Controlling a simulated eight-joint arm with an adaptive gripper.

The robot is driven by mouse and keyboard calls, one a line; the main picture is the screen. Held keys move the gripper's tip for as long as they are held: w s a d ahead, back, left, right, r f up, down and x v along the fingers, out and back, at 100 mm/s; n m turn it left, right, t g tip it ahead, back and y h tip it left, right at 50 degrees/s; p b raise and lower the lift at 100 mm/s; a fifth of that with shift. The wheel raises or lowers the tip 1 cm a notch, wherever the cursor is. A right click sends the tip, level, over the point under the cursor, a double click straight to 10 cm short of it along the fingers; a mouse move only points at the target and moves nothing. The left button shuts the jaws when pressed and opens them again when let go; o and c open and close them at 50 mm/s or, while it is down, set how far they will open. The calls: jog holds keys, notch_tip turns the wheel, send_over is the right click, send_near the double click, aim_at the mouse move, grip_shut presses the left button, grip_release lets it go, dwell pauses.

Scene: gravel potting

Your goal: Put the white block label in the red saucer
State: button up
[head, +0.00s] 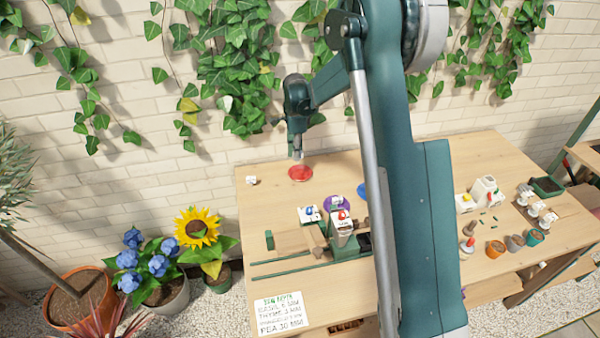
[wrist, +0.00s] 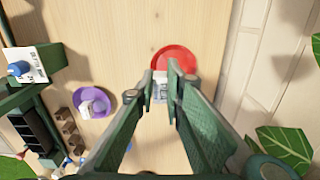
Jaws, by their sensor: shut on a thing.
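My gripper (wrist: 181,76) is shut on the white block label (wrist: 160,87), a small pale block with dark marks, partly hidden by the fingers. The red saucer (wrist: 171,56) lies just beyond the fingertips in the wrist view, and the block overlaps its near rim there. In the head view my gripper (head: 297,153) points down just above the red saucer (head: 300,174). The held block is too small to make out clearly there. I cannot tell whether it touches the saucer.
A purple saucer (wrist: 80,94) holds a pale item. A blue saucer (head: 361,190) is partly behind my arm. A green stand (head: 345,248) and white boxes stand nearer the front. The brick wall is close behind.

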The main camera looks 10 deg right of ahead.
jog(key=w, duration=0.1)
jog(key=w+d, duration=0.1)
jog(key=w, duration=0.1)
jog(key=shift+w+d+r, duration=0.1)
jog(key=shift+d, duration=0.25)
send_over(298, 175)
jog(key=shift+f, duration=3.15)
jog(key=shift+f, duration=1.9)
jog(key=shift+f+b, duration=0.15)
jog(key=shift+b, duration=0.15)
jog(key=o, duration=0.7)
